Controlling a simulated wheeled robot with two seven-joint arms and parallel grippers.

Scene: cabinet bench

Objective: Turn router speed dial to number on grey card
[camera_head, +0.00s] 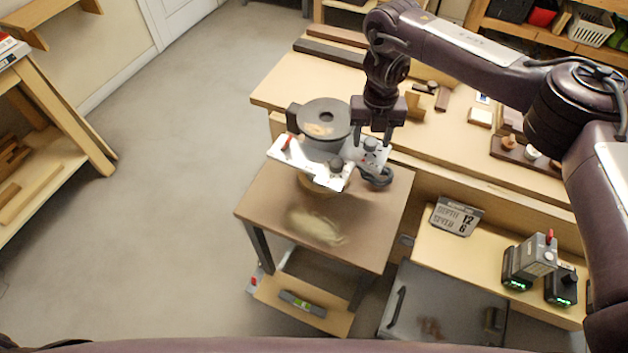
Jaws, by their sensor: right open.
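The router (325,115) stands on a small brown table, with a round black body and a white plate (295,153) at its base. A round grey-and-white knob (370,145) shows at the plate's right end, and a black knob (336,164) nearer the front; I cannot tell which is the speed dial or read its marks. My right gripper (374,142) points down, open, with its fingers around or just above the grey-and-white knob; contact is unclear. A grey card (456,216) stands tilted on the right bench, showing 12 and 6 with small unreadable lines. My left gripper is out of view.
The brown table (375,235) has a pale dusty patch in front of the router. Green-lit chargers (517,283) and a tool (536,256) stand on the right bench. Behind, a wooden bench (285,90) holds wood pieces. The floor at left is clear.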

